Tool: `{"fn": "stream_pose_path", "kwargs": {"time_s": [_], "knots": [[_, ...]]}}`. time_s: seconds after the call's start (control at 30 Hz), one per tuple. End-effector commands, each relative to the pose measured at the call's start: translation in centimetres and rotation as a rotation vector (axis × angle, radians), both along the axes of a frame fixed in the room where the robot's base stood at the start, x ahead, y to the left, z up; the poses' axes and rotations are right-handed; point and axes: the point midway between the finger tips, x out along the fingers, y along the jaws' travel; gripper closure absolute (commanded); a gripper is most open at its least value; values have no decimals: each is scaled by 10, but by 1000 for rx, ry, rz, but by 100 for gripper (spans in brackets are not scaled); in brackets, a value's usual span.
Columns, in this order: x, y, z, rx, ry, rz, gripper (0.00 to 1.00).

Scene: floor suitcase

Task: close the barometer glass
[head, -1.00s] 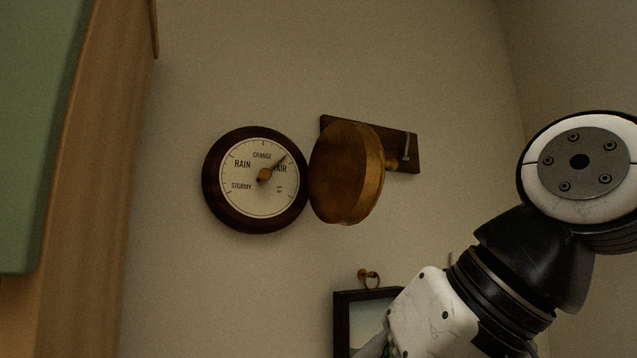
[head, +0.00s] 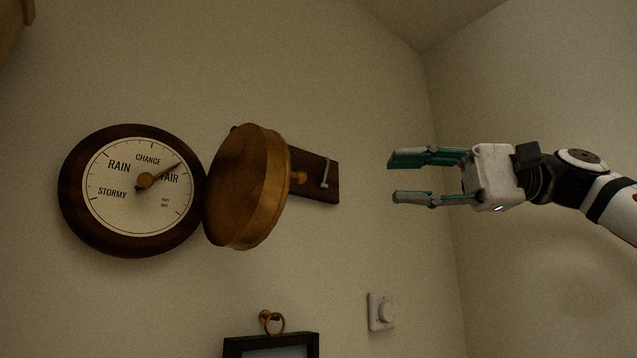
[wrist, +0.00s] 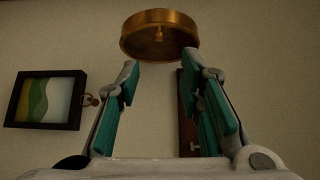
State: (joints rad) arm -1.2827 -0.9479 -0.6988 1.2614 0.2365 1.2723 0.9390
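The barometer (head: 80,215) hangs on the wall at the left of the head view, with a dark wooden rim and a white dial.
A dark wooden board with a metal hook (head: 322,180) is on the wall behind the glass. A framed picture (head: 270,342) hangs below, and also shows in the wrist view (wrist: 47,100). A white wall switch (head: 381,311) is at lower right.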

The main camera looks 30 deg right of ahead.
Motion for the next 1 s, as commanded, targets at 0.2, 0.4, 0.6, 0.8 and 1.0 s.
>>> {"fn": "stream_pose_path", "kwargs": {"time_s": [0.2,0.4,0.6,0.8,1.0], "knots": [[16,32,-2,-6,1,3,66],[34,68,-1,-7,-1,2,66],[49,98,-1,-5,-2,1,66],[58,114,-1,-4,0,0,66],[61,118,0,-3,-2,-2,66]]}}
